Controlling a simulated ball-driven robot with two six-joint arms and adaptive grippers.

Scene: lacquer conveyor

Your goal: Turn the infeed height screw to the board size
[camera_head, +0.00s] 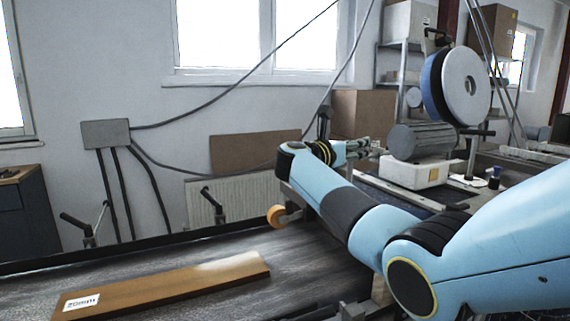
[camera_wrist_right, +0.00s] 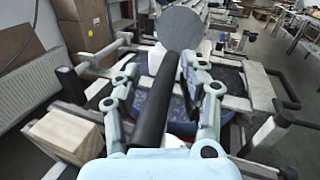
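A brown board (camera_head: 190,280) with a white label, apparently reading 20mm, lies on the dark conveyor belt (camera_head: 310,262) in the head view. My right gripper (camera_head: 372,149) reaches from the right towards the machine, short of its grey motor (camera_head: 422,141) and white base. In the right wrist view, its two fingers (camera_wrist_right: 160,72) stand apart, and a black cylindrical bar (camera_wrist_right: 155,105) shows between them. I cannot tell whether they touch the bar. The infeed height screw cannot be made out for certain. My left gripper is not in view.
A large disc wheel (camera_head: 465,87) stands above the motor. An orange roller (camera_head: 277,216) sits at the conveyor's far edge, near my right arm. A wooden block (camera_wrist_right: 66,133) shows at the left of the wrist view. Cables hang across the wall behind.

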